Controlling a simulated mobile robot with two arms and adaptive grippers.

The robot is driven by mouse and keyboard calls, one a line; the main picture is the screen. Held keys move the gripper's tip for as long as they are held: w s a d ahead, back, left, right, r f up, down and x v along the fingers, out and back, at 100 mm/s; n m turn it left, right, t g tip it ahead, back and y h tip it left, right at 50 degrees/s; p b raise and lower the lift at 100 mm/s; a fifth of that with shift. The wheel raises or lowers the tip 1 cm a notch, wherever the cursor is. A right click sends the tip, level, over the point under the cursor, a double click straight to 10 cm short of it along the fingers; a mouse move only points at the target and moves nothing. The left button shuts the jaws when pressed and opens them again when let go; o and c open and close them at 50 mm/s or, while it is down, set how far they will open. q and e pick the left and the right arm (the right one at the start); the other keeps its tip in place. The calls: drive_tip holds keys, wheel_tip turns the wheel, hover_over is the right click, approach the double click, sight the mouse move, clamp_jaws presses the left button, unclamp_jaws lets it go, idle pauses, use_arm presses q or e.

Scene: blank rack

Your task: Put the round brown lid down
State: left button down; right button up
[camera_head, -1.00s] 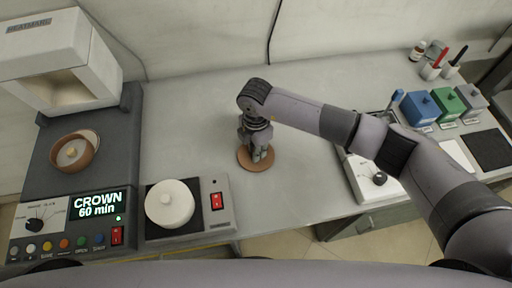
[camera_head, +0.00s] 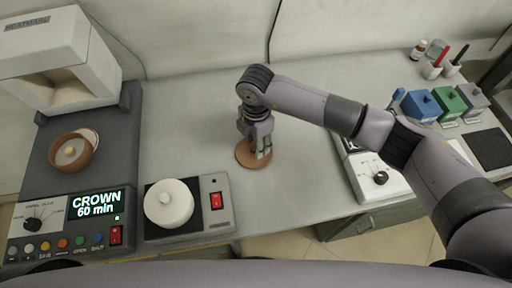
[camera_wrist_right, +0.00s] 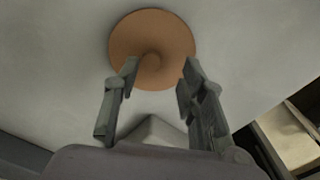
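The round brown lid (camera_head: 244,156) lies flat on the grey bench top, right of the hotplate with the white pot. In the right wrist view the lid (camera_wrist_right: 170,35) shows its whole disc with a small round knob in the middle. My right gripper (camera_head: 262,156) is over the lid, pointing down, and hides part of it in the head view. In the right wrist view my right gripper's fingers (camera_wrist_right: 157,75) are spread apart, with clear space between them and the knob. They hold nothing. My left gripper is not in view.
A white lidded pot (camera_head: 168,204) stands on a hotplate with a red switch (camera_head: 216,201). A furnace unit (camera_head: 62,62) with a brown dish (camera_head: 84,159) is at left. Blue, green and grey boxes (camera_head: 421,106) stand at right. The bench behind the lid is clear.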

wheel_tip(320, 180, up, 9)
drive_tip(key=b, duration=0.1)
drive_tip(key=shift+b, duration=0.35)
drive_tip(key=shift+f, duration=0.1)
